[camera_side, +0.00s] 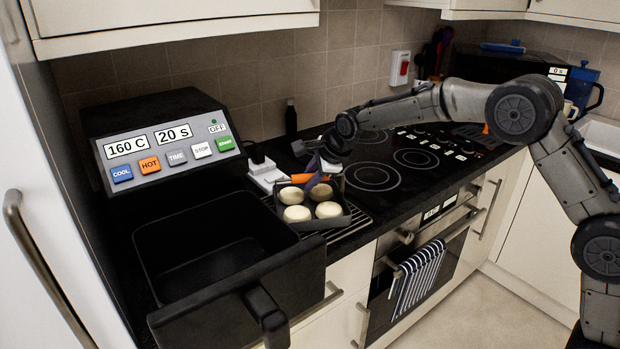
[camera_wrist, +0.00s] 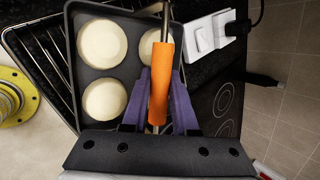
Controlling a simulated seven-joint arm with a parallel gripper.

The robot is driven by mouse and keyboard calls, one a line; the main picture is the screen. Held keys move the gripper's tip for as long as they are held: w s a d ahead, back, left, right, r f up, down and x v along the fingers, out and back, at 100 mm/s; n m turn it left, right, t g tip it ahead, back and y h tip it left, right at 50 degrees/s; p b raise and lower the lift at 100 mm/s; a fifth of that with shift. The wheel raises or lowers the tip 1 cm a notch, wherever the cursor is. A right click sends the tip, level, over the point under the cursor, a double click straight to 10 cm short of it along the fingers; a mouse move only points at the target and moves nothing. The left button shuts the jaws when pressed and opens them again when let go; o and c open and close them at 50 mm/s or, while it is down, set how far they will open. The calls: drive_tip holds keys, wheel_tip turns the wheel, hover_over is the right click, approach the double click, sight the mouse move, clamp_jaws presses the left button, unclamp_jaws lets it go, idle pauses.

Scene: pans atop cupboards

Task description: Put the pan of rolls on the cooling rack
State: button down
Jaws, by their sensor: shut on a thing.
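The dark square pan (camera_side: 345,216) holds several pale round rolls (camera_side: 297,214). The wrist view shows the pan's rim (camera_wrist: 70,45) and rolls (camera_wrist: 105,98) up close. The wire cooling rack (camera_side: 358,222) lies beneath the pan, with bars showing past its edge in the wrist view (camera_wrist: 38,55). I cannot tell whether the pan touches the rack. My gripper (camera_side: 318,172) is over the pan's back edge. In the wrist view its purple fingers (camera_wrist: 165,100) are shut around an orange handle (camera_wrist: 161,75) with a metal rod through it. How the handle joins the pan is hidden.
The black cooker (camera_side: 160,150) at the left has its drawer (camera_side: 215,250) pulled out and empty. A white socket block (camera_side: 266,177) with a plug sits just behind the pan. The hob (camera_side: 415,158) is right of the rack. A striped towel (camera_side: 418,275) hangs below.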

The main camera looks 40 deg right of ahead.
drive_tip(key=shift+r, duration=0.1)
drive_tip(key=c, duration=1.1)
unclamp_jaws()
drive_tip(key=o, duration=0.4)
drive_tip(key=v, duration=1.2)
drive_tip(key=shift+s, duration=0.1)
